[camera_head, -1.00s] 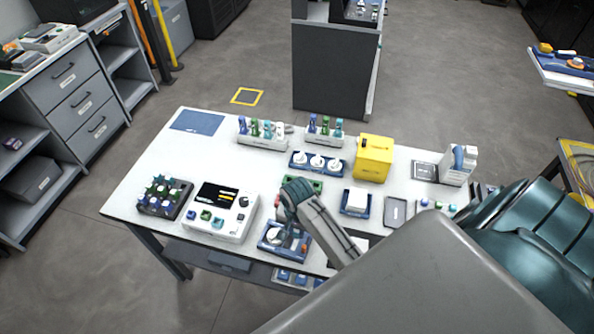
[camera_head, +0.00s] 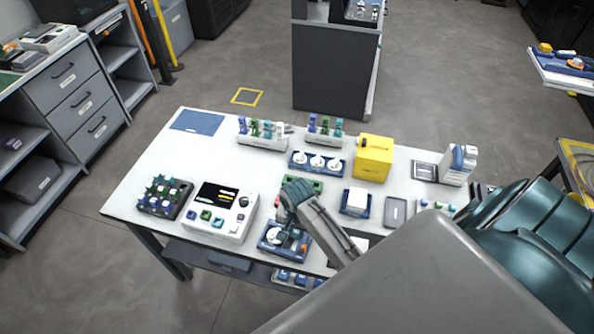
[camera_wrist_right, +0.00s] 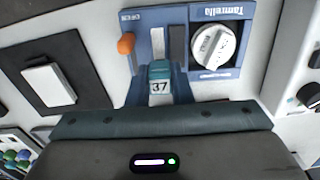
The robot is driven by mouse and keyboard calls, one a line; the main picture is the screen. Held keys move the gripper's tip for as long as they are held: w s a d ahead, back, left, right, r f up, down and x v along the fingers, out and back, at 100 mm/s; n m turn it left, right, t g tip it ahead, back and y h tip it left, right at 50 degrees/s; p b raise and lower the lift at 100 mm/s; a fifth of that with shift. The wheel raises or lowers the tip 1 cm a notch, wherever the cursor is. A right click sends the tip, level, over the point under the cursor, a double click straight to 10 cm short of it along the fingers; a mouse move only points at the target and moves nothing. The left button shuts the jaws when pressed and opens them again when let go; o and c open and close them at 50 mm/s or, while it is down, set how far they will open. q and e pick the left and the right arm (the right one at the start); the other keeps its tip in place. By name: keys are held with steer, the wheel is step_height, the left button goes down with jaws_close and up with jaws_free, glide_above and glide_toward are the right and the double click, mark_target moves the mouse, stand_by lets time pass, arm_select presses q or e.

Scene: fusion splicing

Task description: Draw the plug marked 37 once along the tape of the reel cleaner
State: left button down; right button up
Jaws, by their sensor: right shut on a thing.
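The reel cleaner is a blue block with a white round reel and an orange lever; it lies at the table's front edge in the head view (camera_head: 268,245) and at the top of the right wrist view (camera_wrist_right: 194,12). Two narrow strips, one grey and one dark, run beside the reel; I cannot tell for sure which is the tape. My right gripper (camera_wrist_right: 160,92) is shut on the teal plug marked 37 (camera_wrist_right: 160,84), at the near end of these strips. Contact with the cleaner cannot be told. In the head view my right gripper (camera_head: 285,218) partly covers the cleaner. My left gripper is out of view.
A white device with a screen (camera_head: 222,213) stands left of the cleaner, with a dark tray of plugs (camera_head: 165,197) beyond it. A yellow box (camera_head: 374,158) and plug racks (camera_head: 262,139) stand at the back. A blue tray with a white pad (camera_head: 356,202) is to the right.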

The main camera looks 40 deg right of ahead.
steer(key=shift+s+a, duration=0.5)
steer(key=shift+a, duration=0.2)
steer(key=shift+s+a, duration=0.45)
steer(key=shift+a, duration=0.2)
stand_by(0.8)
steer(key=shift+r, duration=0.1)
steer(key=shift+r, duration=2.15)
